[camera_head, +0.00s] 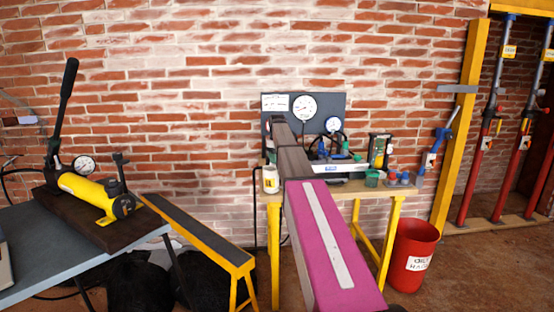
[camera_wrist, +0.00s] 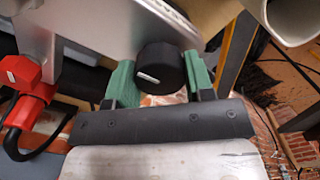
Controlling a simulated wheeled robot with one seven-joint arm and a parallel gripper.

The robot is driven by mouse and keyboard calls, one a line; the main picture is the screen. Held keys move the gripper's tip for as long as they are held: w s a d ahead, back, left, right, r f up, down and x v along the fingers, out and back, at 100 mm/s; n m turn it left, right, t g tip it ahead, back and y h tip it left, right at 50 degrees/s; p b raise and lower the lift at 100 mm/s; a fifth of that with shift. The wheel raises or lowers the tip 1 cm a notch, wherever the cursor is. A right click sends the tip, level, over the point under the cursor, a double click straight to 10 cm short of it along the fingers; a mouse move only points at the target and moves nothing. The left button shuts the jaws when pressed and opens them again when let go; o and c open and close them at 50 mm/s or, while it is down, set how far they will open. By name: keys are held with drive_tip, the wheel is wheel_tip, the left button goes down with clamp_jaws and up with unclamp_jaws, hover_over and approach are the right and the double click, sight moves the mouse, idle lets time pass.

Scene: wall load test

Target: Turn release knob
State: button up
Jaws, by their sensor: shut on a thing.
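The release knob (camera_wrist: 160,68) is a black round knob with a short white mark on its face. It shows in the wrist view, below a light grey metal part (camera_wrist: 90,22). My gripper (camera_wrist: 160,78) has green finger pads, one on each side of the knob, and is shut on it. In the head view my arm reaches toward the bench with the gauges and hides my gripper and the knob.
The wooden bench (camera_head: 345,189) holds a gauge panel (camera_head: 275,123), a white can (camera_head: 270,180) and small coloured parts. A red bucket (camera_head: 411,252) stands at its right. A yellow hand pump (camera_head: 92,192) is at left. A red connector (camera_wrist: 27,76) with a black cable is near the knob.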

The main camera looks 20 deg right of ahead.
idle(0.4)
drive_tip(key=o, duration=0.9)
drive_tip(key=shift+o, duration=0.2)
drive_tip(key=shift+r, duration=0.15)
wheel_tip(320, 180, up, 11)
drive_tip(key=shift+f, duration=0.2)
